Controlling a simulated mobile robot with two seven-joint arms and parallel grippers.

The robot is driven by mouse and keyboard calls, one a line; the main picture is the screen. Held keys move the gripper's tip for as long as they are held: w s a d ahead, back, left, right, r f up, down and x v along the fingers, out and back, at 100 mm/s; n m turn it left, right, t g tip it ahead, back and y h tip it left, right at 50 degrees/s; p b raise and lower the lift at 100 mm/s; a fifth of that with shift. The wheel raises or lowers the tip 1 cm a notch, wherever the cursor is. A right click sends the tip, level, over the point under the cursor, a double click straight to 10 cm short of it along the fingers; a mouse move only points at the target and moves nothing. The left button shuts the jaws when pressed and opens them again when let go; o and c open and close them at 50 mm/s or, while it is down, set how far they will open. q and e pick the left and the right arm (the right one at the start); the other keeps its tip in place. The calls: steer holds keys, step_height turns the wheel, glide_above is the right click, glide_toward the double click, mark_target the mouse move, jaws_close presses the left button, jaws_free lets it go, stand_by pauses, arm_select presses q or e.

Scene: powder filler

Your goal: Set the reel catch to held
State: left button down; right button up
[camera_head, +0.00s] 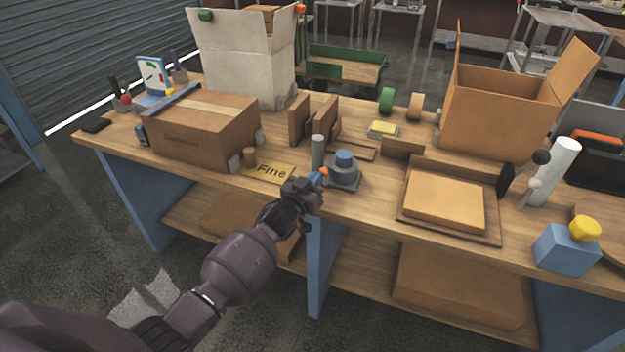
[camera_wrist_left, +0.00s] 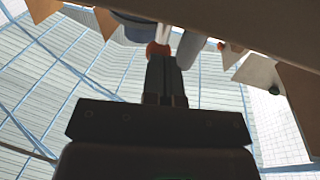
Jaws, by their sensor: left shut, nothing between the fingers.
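A small orange-red tip (camera_head: 323,171) shows beside a grey-blue device (camera_head: 344,170) at the bench's front edge; it may be the reel catch, but I cannot tell its setting. A grey upright cylinder (camera_head: 317,152) stands just left of the device. My left gripper (camera_head: 314,184) is shut and empty, in front of the device and close to the orange-red tip. In the left wrist view its fingers (camera_wrist_left: 165,72) are together, with the orange-red tip (camera_wrist_left: 157,50) just beyond them; I cannot tell whether they touch. My right gripper is not in view.
A yellow "Fine" card (camera_head: 268,173) lies left of the gripper. A closed carton (camera_head: 205,135) stands further left. A shallow tray (camera_head: 409,225) with a tan slab and a blue block with a yellow knob (camera_head: 566,250) are to the right. Bare wood lies between device and tray.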

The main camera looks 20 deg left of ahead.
arm_select(q)
steer(key=shift+w+r+g+p, duration=0.3)
steer(key=shift+r+g+p, duration=0.2)
steer(key=shift+r+p, duration=0.25)
steer(key=w+g+p, duration=0.1)
steer(key=p, duration=0.2)
steer(key=shift+g+y, duration=0.3)
steer(key=shift+f+n+g+p, duration=0.25)
steer(key=shift+n+g+p, duration=0.05)
